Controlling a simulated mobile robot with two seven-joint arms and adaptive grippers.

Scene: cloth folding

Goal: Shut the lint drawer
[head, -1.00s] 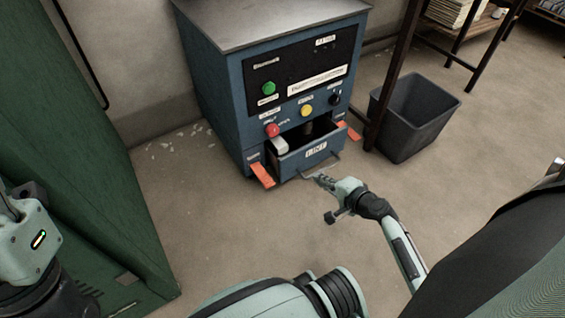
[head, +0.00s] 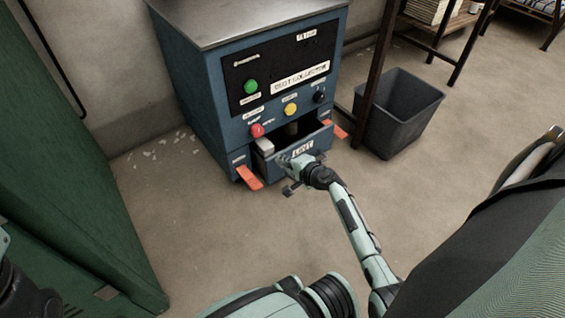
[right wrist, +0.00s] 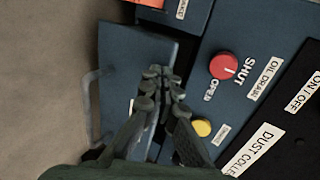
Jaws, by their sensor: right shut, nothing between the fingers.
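The lint drawer (head: 318,141) is a blue drawer with a LINT label, low in the front of the blue dust collector (head: 190,95). It stands partly pulled out, with a dark gap above its front. In the right wrist view, the drawer front (right wrist: 118,70) and its bar handle (right wrist: 88,105) show at left. My right gripper (head: 284,160) is at the left part of the drawer front, and its closed fingertips (right wrist: 158,72) overlap the drawer in the wrist view. It is shut and empty. I cannot tell whether it touches the drawer. My left gripper's fingers are out of view.
Orange tabs (head: 249,177) stick out at both sides of the drawer. A red knob (head: 257,130), a yellow button (head: 290,109) and a green button (head: 250,86) sit above. A grey bin (head: 398,115) and a shelf stand right, a green cabinet (head: 70,170) left. The floor in front is clear.

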